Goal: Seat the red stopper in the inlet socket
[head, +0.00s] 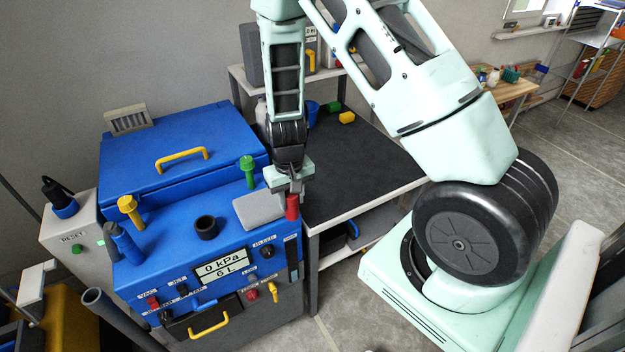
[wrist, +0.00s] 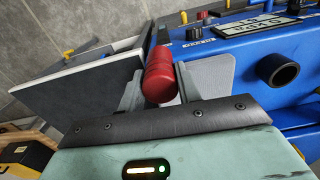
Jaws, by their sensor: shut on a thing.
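The red stopper (head: 292,207) is between the fingers of my gripper (head: 289,185), held above the front right part of the blue machine, near its grey pad. In the wrist view the stopper (wrist: 159,76) sits between the two grey fingers (wrist: 157,85), which are shut on it. A black round open socket (head: 206,227) stands on the blue machine top, left of my gripper, and is apart from the stopper. It also shows at the right of the wrist view (wrist: 278,70). No label on this socket is readable.
A grey pad (head: 258,209) lies on the blue machine (head: 160,245) between the socket and my gripper. A green knob (head: 248,168) and a yellow knob (head: 130,210) stand up from the machine. A dark-topped table (head: 365,165) is to the right.

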